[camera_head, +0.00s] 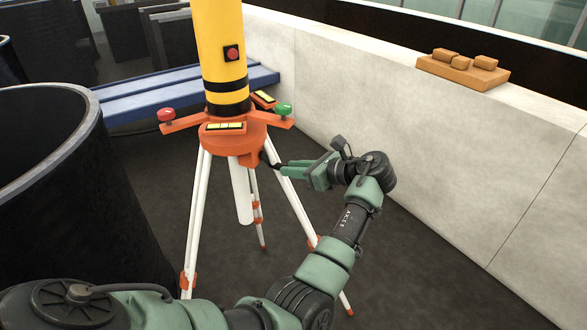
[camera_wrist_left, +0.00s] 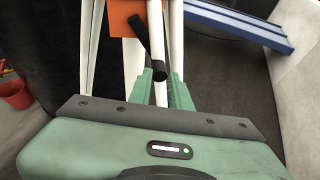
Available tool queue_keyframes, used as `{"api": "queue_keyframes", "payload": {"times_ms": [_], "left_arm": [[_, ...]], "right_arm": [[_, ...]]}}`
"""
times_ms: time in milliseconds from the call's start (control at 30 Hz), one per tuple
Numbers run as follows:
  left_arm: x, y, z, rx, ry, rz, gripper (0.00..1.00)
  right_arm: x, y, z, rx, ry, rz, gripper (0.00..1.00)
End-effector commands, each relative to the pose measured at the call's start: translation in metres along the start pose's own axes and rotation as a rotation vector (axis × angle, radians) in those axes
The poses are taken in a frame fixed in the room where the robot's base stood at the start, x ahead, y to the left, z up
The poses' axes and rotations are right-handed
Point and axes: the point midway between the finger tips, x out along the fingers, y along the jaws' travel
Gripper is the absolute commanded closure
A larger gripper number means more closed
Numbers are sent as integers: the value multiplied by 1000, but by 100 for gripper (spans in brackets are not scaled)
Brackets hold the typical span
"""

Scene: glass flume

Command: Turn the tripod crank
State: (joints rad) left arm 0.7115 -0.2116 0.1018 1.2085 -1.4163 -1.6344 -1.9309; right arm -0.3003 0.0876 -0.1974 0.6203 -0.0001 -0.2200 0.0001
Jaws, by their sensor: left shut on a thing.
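The tripod has an orange head (camera_head: 235,137) on white legs (camera_head: 193,215), with a yellow and black column standing on it. The black crank (camera_head: 268,159) sticks out from the right side of the head, below the green knob. In the left wrist view the crank (camera_wrist_left: 151,45) hangs from the orange block, and its black grip end lies between the fingertips. My left gripper (camera_head: 279,169) reaches in from the right side of the tripod and is shut on the crank's grip. The fingers hide part of the grip. My right gripper is not in view.
A large dark round tank (camera_head: 50,200) stands close on the left. A pale wall (camera_head: 400,130) runs along the right, with an orange tray (camera_head: 465,73) of blocks on top. A blue bench (camera_head: 150,98) lies behind. A red bucket (camera_wrist_left: 15,94) shows in the left wrist view.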

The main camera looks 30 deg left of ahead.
Motion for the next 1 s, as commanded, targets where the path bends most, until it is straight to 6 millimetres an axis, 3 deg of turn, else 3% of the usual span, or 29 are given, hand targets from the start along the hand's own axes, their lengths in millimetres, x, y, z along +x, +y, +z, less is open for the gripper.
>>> {"api": "queue_keyframes", "payload": {"times_ms": [300, 1000], "left_arm": [[2, 1, 0, 0, -1, 3, 100], [3, 1, 0, 0, -2, 5, 100]], "right_arm": [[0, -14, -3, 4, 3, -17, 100], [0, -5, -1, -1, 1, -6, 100]]}}
